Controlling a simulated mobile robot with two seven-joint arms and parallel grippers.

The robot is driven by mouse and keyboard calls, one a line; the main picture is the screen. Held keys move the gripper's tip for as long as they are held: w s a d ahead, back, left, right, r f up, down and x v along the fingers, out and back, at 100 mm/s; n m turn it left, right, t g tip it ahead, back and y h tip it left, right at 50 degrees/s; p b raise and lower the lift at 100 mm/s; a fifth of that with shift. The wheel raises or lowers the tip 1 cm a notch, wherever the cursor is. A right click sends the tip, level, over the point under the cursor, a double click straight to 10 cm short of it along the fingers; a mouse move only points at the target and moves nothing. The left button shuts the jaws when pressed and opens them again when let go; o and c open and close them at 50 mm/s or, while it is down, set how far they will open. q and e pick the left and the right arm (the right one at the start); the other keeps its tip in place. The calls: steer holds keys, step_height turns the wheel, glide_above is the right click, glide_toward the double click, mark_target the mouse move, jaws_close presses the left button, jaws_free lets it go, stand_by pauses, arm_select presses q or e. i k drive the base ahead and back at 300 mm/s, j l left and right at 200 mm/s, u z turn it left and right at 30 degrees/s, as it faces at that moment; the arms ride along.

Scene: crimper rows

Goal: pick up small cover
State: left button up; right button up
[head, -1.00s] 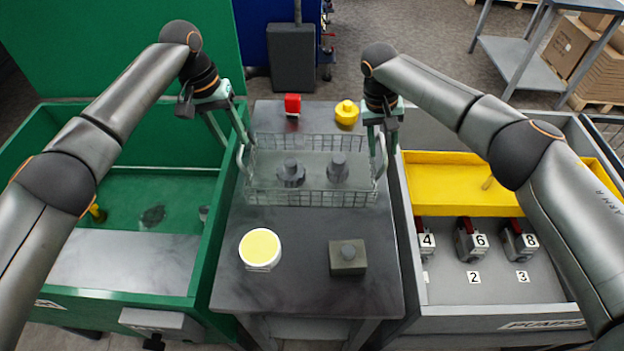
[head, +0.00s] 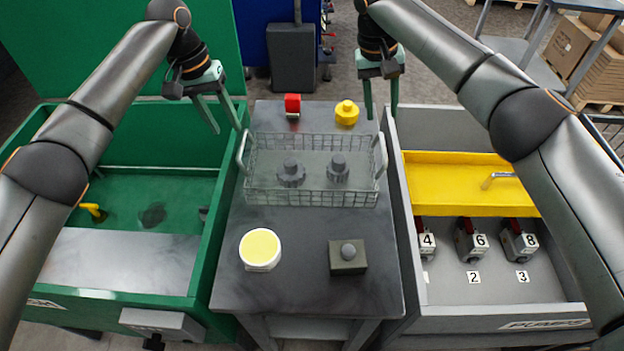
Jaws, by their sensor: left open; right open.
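Two dark grey round parts with knobs, the left one (head: 291,172) and the right one (head: 337,168), stand in a wire basket (head: 312,198) on the grey table. Which of them is the small cover I cannot tell for sure. My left gripper (head: 223,128) is open and empty, above and left of the basket's left handle (head: 243,153). My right gripper (head: 381,112) is open and empty, beyond and above the right handle (head: 382,157). Both grippers are apart from the basket.
On the table (head: 300,290) are a white-and-yellow round container (head: 260,250), a grey block with a knob (head: 348,262), a red object (head: 292,105) and a yellow part (head: 347,113). A green bin (head: 195,265) stands left. A grey bin (head: 470,312) with numbered units and a yellow tray (head: 450,185) stands right.

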mark_target(346, 257)
steer(key=k, duration=1.5)
